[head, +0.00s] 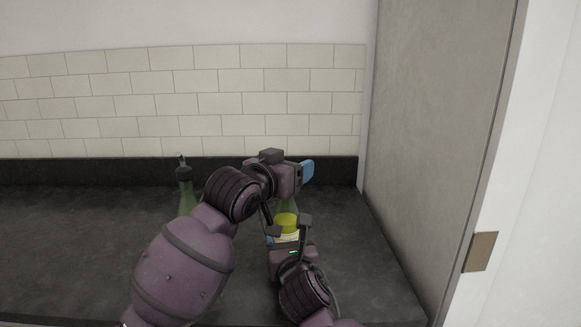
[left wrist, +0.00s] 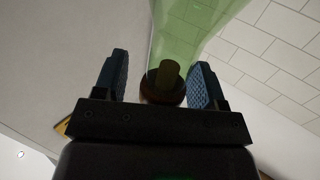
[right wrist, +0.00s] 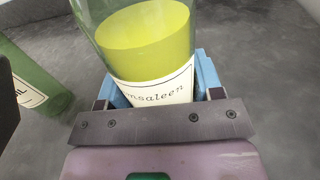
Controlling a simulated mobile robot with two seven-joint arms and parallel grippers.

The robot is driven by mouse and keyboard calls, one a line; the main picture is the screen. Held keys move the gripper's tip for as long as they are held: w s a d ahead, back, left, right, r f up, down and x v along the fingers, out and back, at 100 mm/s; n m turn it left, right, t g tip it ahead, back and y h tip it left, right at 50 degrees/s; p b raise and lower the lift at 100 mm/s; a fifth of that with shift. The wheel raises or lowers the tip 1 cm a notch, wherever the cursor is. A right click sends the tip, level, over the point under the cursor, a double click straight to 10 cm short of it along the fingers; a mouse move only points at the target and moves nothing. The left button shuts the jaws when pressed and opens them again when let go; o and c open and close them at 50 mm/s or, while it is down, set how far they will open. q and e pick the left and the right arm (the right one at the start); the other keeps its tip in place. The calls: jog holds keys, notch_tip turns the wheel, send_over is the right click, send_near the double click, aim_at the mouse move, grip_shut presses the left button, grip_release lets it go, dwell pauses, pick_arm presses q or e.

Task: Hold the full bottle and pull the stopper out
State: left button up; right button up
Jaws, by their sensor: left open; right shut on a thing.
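The full bottle (right wrist: 145,40) is clear greenish glass with yellow liquid and a white label, upright in the right wrist view. My right gripper (right wrist: 155,80) is shut on its labelled body. In the head view the bottle's yellow liquid (head: 286,220) shows between my right gripper's fingers. The brown stopper (left wrist: 164,88) sits at the end of the green neck in the left wrist view. My left gripper (head: 306,171) is open, with its fingers on either side of the stopper and visible gaps. In the head view my left arm hides the stopper.
A second green bottle (head: 186,195) with a dark spout stands left on the dark counter (head: 80,240); it also shows in the right wrist view (right wrist: 36,85). A tiled wall (head: 200,95) is behind, a grey panel (head: 430,130) at right. The counter's left part is clear.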

pick_arm(q)
jog(key=c, duration=1.1)
jog(key=shift+r, duration=0.25)
jog(key=shift+c, duration=0.2)
jog(key=shift+r, duration=0.35)
jog(key=shift+r, duration=0.35)
jog(key=shift+r, duration=0.25)
jog(key=shift+r, duration=0.1)
